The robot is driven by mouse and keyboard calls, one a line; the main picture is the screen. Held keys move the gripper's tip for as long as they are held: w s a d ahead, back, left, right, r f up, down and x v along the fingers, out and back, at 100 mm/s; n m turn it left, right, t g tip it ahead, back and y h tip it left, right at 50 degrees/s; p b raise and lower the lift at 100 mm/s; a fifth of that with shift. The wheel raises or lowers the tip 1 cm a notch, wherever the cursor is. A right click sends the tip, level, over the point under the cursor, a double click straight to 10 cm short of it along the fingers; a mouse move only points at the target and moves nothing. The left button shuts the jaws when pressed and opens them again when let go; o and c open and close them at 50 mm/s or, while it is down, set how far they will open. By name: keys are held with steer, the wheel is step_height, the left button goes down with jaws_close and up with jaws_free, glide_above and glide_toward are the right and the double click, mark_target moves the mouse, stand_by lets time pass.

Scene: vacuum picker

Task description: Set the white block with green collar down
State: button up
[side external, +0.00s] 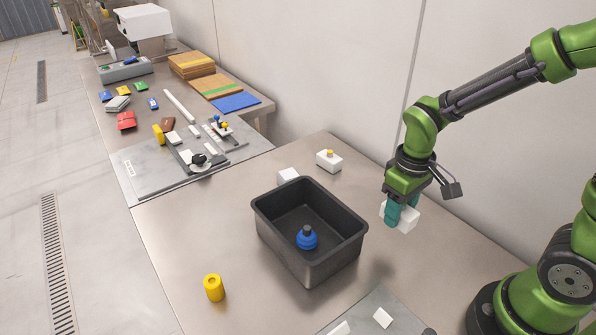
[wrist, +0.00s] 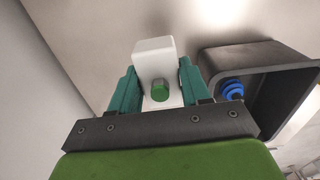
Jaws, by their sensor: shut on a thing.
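The white block with green collar (wrist: 154,60) is between the two teal fingers of my gripper (wrist: 156,88) in the wrist view, with its green round part facing the camera. In the side view my gripper (side external: 396,214) is shut on the white block (side external: 408,220), to the right of the black bin. The block appears held above the table (side external: 213,245), though the gap beneath it is hard to judge. The fingers hide part of the block, and its green collar does not show in the side view.
The black bin (side external: 283,245) holds a blue piece (side external: 307,238). A white block with a yellow top (side external: 329,160) and another white block (side external: 288,176) stand behind it. A yellow cylinder (side external: 214,287) stands front left. The table between bin and gripper is clear.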

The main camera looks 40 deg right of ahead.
steer(key=shift+s+d+r+m, duration=0.15)
steer(key=shift+s+d+r, duration=0.1)
steer(key=shift+d, duration=0.25)
steer(key=shift+s+d+r+m, duration=0.1)
steer(key=shift+d+r+m, duration=0.1)
steer(key=shift+d, duration=0.3)
steer(key=s+d+f, duration=0.1)
steer(key=d, duration=0.1)
steer(key=s+d+f, duration=0.1)
steer(key=s+f, duration=0.1)
steer(key=shift+s+d+f, duration=0.1)
steer(key=shift+d+f, duration=0.15)
steer(key=shift+d, duration=0.15)
glide_above(375, 201)
steer(key=shift+s+a+f, duration=0.1)
steer(key=shift+s+f, duration=0.15)
steer(key=shift+f, duration=0.65)
steer(key=shift+w+f, duration=0.2)
steer(key=shift+f, duration=1.6)
steer(key=shift+f, duration=0.1)
steer(key=o, duration=1.1)
